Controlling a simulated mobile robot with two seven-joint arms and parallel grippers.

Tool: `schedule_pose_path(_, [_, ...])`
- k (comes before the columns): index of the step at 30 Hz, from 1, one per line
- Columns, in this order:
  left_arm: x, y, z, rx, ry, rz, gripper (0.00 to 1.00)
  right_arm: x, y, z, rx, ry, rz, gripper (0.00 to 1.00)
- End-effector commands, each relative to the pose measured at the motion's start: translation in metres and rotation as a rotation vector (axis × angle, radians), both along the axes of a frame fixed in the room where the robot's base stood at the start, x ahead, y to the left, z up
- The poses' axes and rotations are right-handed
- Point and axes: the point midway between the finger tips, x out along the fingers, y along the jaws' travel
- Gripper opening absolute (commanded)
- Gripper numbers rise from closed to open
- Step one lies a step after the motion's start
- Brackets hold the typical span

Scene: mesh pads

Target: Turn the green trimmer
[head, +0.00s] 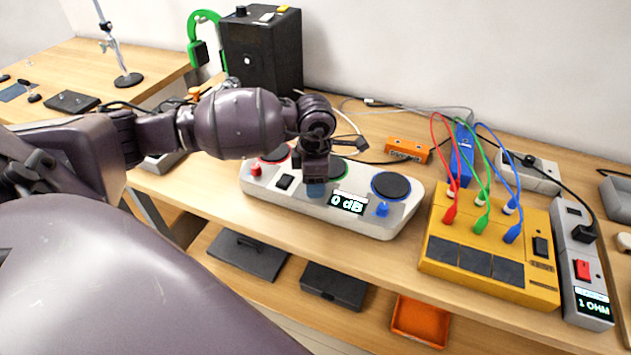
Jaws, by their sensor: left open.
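A white console (395,225) on the bench carries three dark round mesh pads with red, green and blue rims. The green-rimmed pad (338,168) is in the middle, partly behind my gripper. A red trimmer (255,168) and a blue trimmer (382,209) stand in front of the outer pads. The green trimmer is not visible; my left gripper covers the spot in front of the middle pad. The display (347,203) reads 0 dB. My left gripper (316,186) points down over the console, open; I cannot tell whether it touches anything. My right gripper is out of view.
A yellow box (490,248) with red, green and blue leads stands to the right, beside a grey unit (585,265) reading 1 OHM. An orange box (408,150) and a black speaker-like box (262,55) are behind. Dark trays and an orange bin (419,320) lie below.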

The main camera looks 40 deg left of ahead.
Motion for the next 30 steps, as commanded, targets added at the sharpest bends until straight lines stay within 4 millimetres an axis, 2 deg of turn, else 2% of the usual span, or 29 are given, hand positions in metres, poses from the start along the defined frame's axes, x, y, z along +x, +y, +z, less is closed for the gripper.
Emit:
schedule_pose_path(12, [0.0001, 0.0001, -0.0065, 0.000, -0.001, 0.000, 0.50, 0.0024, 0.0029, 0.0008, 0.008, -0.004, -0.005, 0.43])
schedule_pose_path(22, [0.0001, 0.0000, -0.0063, -0.001, -0.001, 0.000, 0.01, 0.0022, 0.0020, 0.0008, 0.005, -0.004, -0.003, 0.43])
schedule_pose_path(30, [0.0004, 0.0000, -0.0071, 0.000, -0.001, -0.036, 0.01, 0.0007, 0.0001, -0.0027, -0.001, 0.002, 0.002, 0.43])
